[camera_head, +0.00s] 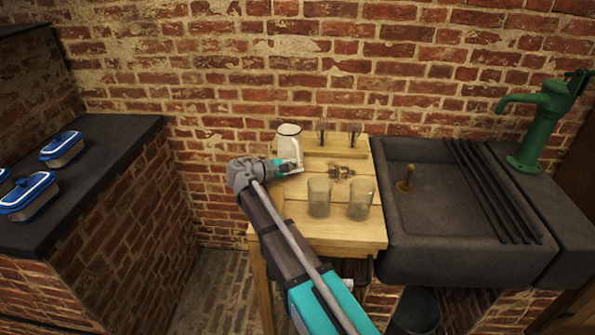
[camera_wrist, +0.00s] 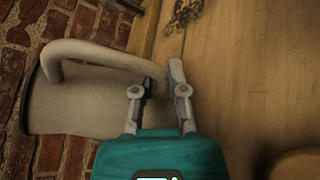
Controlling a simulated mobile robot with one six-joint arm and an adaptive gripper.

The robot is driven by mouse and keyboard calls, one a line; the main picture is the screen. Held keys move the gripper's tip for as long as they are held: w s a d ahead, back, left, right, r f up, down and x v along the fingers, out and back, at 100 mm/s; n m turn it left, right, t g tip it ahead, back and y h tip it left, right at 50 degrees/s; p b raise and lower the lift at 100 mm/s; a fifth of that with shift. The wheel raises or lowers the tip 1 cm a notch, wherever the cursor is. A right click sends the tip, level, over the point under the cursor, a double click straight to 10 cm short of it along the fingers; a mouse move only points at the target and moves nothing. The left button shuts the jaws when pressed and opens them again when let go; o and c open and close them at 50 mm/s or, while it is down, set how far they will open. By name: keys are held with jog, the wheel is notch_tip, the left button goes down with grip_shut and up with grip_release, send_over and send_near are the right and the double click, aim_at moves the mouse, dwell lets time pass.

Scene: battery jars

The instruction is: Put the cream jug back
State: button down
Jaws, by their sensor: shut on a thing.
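The cream jug (camera_head: 289,143) is a pale jug with a dark rim, at the back left of the wooden table (camera_head: 300,219) near the brick wall. In the wrist view the jug (camera_wrist: 85,105) fills the left side, with its curved handle reaching toward the fingers. My gripper (camera_head: 290,166) is beside the jug, and in the wrist view my gripper (camera_wrist: 160,85) is shut on the jug's handle. I cannot tell whether the jug's base touches the table.
Two glass jars (camera_head: 319,197) (camera_head: 361,199) stand toward the table's front. Two smaller glass items stand at the back by the wall. A dark stone sink (camera_head: 415,235) with a green pump (camera_head: 540,115) is to the right. Blue-lidded containers (camera_head: 62,147) sit on the left counter.

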jog(key=c, duration=0.7)
grip_release()
jog(key=shift+f, duration=0.1)
jog(key=shift+a, duration=0.1)
jog(key=shift+p+v, duration=1.2)
jog(key=shift+v, duration=4.75)
